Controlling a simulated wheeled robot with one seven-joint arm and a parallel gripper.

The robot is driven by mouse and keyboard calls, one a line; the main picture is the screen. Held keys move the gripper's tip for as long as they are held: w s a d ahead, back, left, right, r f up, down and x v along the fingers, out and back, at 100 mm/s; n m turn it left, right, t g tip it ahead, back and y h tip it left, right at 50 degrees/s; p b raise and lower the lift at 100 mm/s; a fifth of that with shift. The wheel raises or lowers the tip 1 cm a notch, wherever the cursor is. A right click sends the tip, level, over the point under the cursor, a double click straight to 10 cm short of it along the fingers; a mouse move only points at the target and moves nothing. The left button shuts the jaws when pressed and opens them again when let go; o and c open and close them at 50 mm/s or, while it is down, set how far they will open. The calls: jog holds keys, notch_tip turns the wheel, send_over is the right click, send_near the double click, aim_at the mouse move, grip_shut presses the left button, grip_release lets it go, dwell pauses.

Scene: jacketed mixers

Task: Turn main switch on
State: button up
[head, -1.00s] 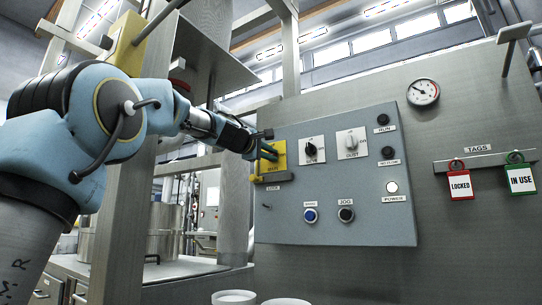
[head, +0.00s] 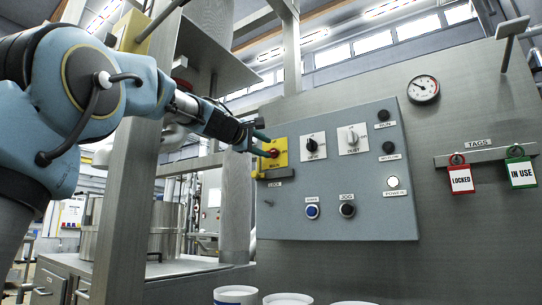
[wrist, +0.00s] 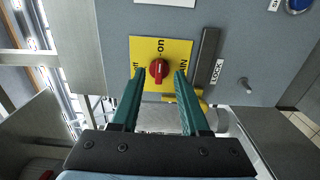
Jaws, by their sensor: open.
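The main switch is a red rotary knob (wrist: 159,69) on a yellow plate (wrist: 176,48) marked off, on and MAIN. The knob's white pointer mark faces toward the "on" side of the plate in the wrist view. In the head view the yellow plate (head: 281,145) sits at the left of the grey panel, its knob partly hidden by my fingers. My gripper (wrist: 158,74) is open, with its green fingers on either side of the knob in the picture; I cannot tell whether they touch it. In the head view my gripper (head: 267,145) is at the plate's left edge.
Other switches (head: 312,147), blue (head: 312,211) and black buttons share the panel (head: 370,225). Red and green tags hang at right.

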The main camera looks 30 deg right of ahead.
jog(key=b+v, duration=0.1)
jog(key=v, duration=0.5)
dwell(0.5)
